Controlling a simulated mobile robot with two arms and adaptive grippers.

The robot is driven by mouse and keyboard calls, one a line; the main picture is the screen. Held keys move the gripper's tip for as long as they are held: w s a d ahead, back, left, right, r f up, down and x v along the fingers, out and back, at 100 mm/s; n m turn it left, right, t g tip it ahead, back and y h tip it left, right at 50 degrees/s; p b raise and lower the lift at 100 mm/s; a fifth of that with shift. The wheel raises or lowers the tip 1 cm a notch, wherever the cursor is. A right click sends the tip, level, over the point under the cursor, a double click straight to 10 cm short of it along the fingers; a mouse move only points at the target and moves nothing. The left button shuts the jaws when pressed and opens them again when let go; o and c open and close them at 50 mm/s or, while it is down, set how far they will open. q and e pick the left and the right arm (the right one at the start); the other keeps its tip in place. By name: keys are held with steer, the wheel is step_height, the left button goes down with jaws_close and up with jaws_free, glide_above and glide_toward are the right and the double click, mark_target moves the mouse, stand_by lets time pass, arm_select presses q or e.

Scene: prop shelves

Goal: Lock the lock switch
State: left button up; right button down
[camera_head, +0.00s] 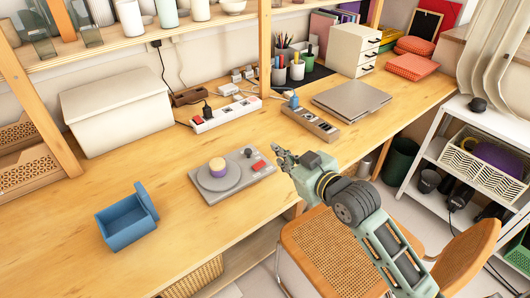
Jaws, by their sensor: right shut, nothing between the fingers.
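A grey board (243,182) lies flat on the wooden desk. My right gripper (283,158) is just right of the red switch, close to the board's right end. Its fingers look closed and hold nothing. I cannot tell whether it touches the board. My left gripper is out of view.
An open blue box (127,222) stands on the desk at left. Power strips (226,114) and a grey laptop (351,98) lie behind. A wooden post (265,50) rises behind the board. A wicker chair (335,255) stands below my right arm.

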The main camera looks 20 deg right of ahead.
glide_above(259, 165)
steer(key=shift+s+d+f, duration=0.1)
steer(key=shift+d+f, duration=0.15)
steer(key=shift+f, duration=0.35)
steer(key=shift+s+d+f, duration=0.1)
steer(key=shift+d+f, duration=0.1)
steer(key=shift+f, duration=0.4)
steer(key=f, duration=0.2)
steer(key=shift+d+f, duration=0.35)
steer(key=shift+f, duration=0.05)
steer(key=shift+d+f, duration=0.1)
steer(key=shift+f, duration=0.45)
